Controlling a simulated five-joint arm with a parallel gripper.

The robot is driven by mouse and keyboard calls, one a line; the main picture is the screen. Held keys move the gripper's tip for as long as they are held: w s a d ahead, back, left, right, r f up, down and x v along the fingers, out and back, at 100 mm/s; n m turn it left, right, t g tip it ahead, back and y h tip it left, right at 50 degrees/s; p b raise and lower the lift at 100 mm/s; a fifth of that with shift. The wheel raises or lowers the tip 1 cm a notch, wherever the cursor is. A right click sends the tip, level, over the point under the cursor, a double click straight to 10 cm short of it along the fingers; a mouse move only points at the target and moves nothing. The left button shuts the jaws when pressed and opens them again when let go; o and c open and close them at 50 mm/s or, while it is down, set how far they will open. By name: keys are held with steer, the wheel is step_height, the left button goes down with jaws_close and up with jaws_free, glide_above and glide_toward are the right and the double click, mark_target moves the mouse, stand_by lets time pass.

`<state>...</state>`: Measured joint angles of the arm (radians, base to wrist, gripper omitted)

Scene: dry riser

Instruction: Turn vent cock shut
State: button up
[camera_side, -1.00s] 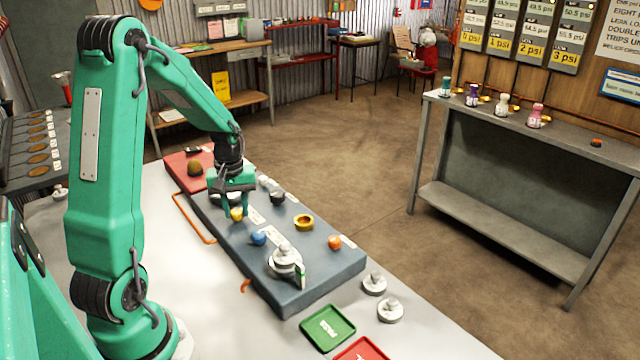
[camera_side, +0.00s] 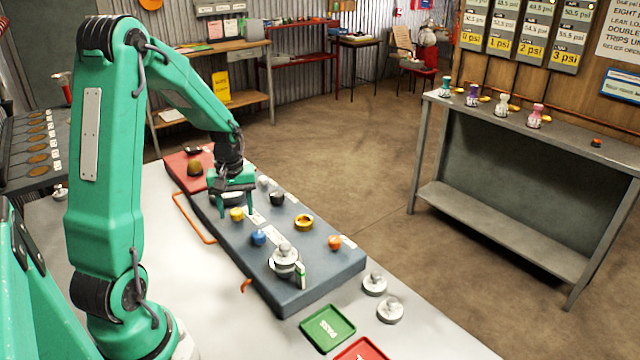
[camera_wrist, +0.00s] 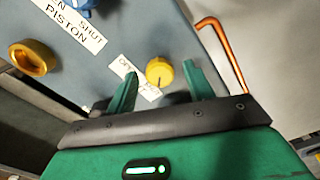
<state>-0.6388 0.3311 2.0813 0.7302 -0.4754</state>
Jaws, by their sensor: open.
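A yellow round knob (camera_wrist: 158,72) with a dark mark on its face stands on the blue-grey panel (camera_side: 330,262). It also shows in the side view (camera_side: 237,214). The white label (camera_wrist: 133,72) beside it is partly hidden by a finger; it seems to begin with "OPEN", and I cannot read a vent name. My gripper (camera_wrist: 161,69) is open and empty. In the wrist view its green fingertips appear on either side of the yellow knob, with gaps. In the side view my gripper (camera_side: 236,212) is above and slightly behind the knob; contact is not visible.
A green tray (camera_side: 328,328) lies near the front.

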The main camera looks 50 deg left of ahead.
mark_target(238, 212)
steer(key=shift+r, duration=3.9)
steer(key=shift+d+r, duration=0.25)
steer(key=shift+d, duration=0.1)
steer(key=s+d+r+m+t, duration=0.2)
steer(key=s+d+r+m, duration=0.1)
steer(key=d, duration=0.4)
steer(key=s+d+r+m+t, duration=0.1)
steer(key=s+d+r+m, duration=0.1)
steer(key=d+m, duration=0.3)
steer(key=s+d+r+m+t, duration=0.2)
steer(key=s+d+r+m, duration=0.1)
steer(key=d, duration=0.7)
steer(key=shift+s+d+r+m+t, duration=0.15)
steer(key=shift+s+r+m+t, duration=0.15)
steer(key=shift+r+m, duration=0.65)
